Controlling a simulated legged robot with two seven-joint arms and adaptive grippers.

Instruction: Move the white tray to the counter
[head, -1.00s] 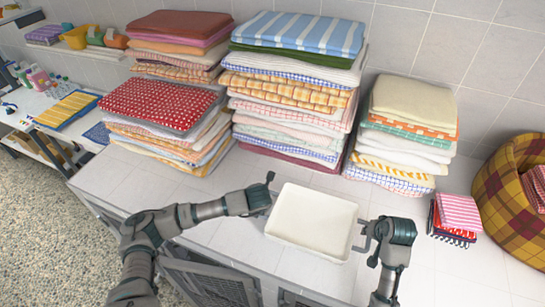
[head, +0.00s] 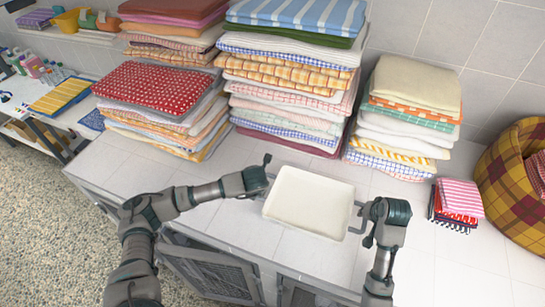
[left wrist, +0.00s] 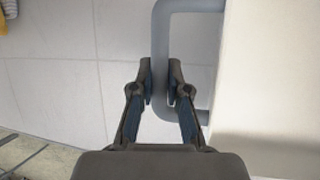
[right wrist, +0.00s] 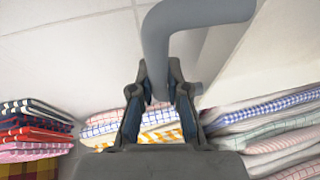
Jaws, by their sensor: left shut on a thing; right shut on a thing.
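The white tray (head: 308,203) is a shallow rectangle with a grey handle at each end. It is over the pale tiled counter (head: 440,262), near the front edge and in front of the towel stacks. Whether its underside touches the counter I cannot tell. My left gripper (head: 268,176) is shut on the left handle (left wrist: 160,60), which passes between its fingers (left wrist: 160,88). My right gripper (head: 361,222) is shut on the right handle (right wrist: 158,45) between its fingers (right wrist: 160,82). The tray looks empty.
Tall folded towel stacks (head: 290,80) stand behind the tray, with a shorter stack (head: 405,120) at back right. A small towel pile (head: 458,203) and a plaid basket (head: 510,185) are to the right. Cabinet doors (head: 210,270) lie below the front edge.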

